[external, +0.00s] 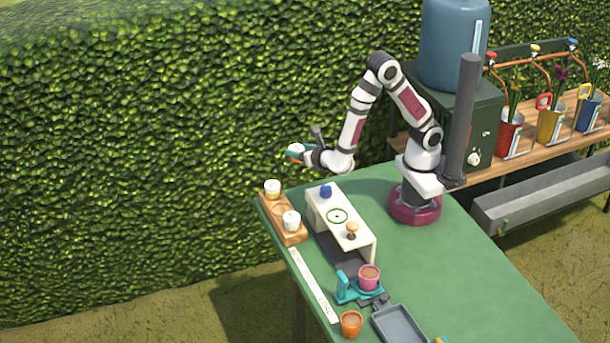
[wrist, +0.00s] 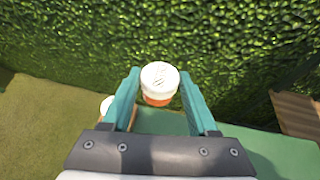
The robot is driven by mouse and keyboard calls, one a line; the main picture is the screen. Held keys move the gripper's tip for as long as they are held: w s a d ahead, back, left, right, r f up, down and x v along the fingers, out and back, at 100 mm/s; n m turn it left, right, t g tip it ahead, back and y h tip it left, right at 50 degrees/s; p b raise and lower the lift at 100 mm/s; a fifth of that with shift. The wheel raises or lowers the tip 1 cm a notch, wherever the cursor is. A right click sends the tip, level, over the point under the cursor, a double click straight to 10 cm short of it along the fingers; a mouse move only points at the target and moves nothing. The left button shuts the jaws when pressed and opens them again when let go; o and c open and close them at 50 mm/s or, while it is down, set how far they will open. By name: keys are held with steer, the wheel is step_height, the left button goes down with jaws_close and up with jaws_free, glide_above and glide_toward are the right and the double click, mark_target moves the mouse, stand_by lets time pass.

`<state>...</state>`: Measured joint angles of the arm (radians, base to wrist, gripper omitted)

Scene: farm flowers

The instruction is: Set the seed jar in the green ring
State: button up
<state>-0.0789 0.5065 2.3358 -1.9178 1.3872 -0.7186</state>
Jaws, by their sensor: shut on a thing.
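My gripper (wrist: 160,98) is shut on a seed jar (wrist: 158,84) with a white lid and an orange body. In the external view the held jar (external: 296,149) is up in the air, left of my arm and above the wooden rack, in front of the hedge. The green ring (external: 337,216) is a thin circle on top of the white box (external: 365,239), lower and to the right of my gripper. The ring looks empty.
The wooden rack (external: 281,210) holds two more white-lidded jars (external: 272,188) and (external: 291,220). A blue knob (external: 326,191) and a wooden knob (external: 352,230) stand on the white box near the ring. Pots (external: 369,275) and a grey tray (external: 399,325) are nearer the front.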

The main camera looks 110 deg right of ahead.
steer(key=a, duration=0.3)
steer(key=w+a+r+n+t, duration=0.1)
steer(key=a, duration=0.2)
steer(key=a+t, duration=0.1)
steer(key=a, duration=0.3)
steer(key=shift+w+r+n+y, duration=0.15)
steer(key=shift+w+n+y, duration=0.15)
steer(key=shift+n, duration=0.1)
steer(key=s+a+r+n+t+y, duration=0.1)
steer(key=s+a+n+t, duration=0.25)
steer(key=a, duration=1.05)
steer(key=shift+m+g, duration=0.25)
steer(key=shift+m, duration=0.1)
steer(key=shift+s+d+f, duration=0.1)
steer(key=shift+s+f, duration=0.05)
steer(key=shift+f, duration=0.75)
steer(key=shift+s+f, duration=0.2)
steer(key=shift+f, duration=0.7)
steer(key=shift+s+d+f, duration=0.1)
steer(key=shift+s+f, duration=0.05)
steer(key=shift+f, duration=0.75)
steer(key=shift+f, duration=0.55)
steer(key=o, duration=1.1)
steer(key=shift+f, duration=0.1)
steer(key=shift+a, duration=0.1)
